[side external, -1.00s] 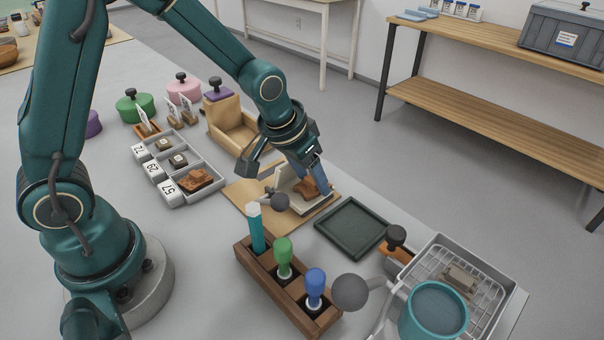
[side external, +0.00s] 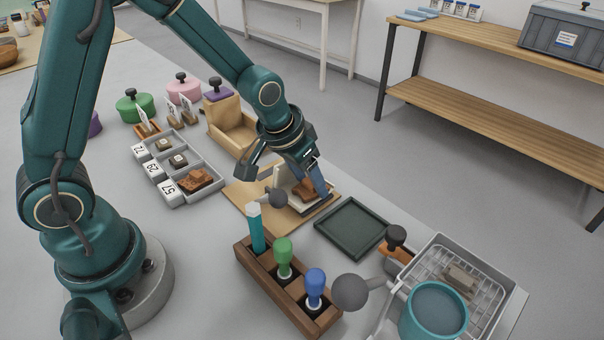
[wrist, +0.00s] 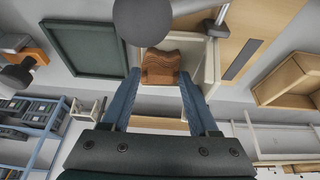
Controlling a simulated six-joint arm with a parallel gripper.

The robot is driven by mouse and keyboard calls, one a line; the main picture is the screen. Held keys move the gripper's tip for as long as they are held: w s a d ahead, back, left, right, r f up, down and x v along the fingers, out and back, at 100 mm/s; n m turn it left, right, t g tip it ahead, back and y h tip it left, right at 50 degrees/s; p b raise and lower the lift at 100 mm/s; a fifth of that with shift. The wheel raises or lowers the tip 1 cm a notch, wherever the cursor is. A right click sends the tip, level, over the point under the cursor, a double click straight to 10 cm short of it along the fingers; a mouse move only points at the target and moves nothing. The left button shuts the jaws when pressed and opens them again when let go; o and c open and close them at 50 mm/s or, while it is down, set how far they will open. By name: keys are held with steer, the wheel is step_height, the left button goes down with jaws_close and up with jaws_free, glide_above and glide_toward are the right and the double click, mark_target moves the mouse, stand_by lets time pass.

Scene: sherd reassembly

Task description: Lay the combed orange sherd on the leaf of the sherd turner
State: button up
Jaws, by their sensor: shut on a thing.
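The combed orange sherd (wrist: 160,68) is between the fingertips of my gripper (wrist: 160,78) in the wrist view, with ridged lines on its face. In the side view the sherd (side external: 303,193) is low at the cream sherd turner (side external: 285,178), partly hidden by the fingers of my gripper (side external: 314,184). My gripper is shut on the sherd. The turner's pale leaf (wrist: 207,62) shows beside the sherd in the wrist view. I cannot tell whether the sherd touches the leaf.
The turner stands on a tan board (side external: 240,196). A dark green tray (side external: 352,228) lies to its right. A wooden rack (side external: 273,285) with coloured-handled tools is in front. Numbered grey trays (side external: 203,178) sit left; one holds another orange-brown piece. A wire-rack basin (side external: 488,290) is at right.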

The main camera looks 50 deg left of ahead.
steer(key=o, duration=1.1)
steer(key=shift+c, duration=0.2)
steer(key=shift+d+r, duration=0.25)
steer(key=shift+r, duration=0.6)
steer(key=shift+d+r, duration=0.3)
steer(key=shift+r, duration=0.5)
steer(key=shift+d+r, duration=0.25)
steer(key=shift+r, duration=0.6)
steer(key=o, duration=0.4)
steer(key=shift+o, duration=0.2)
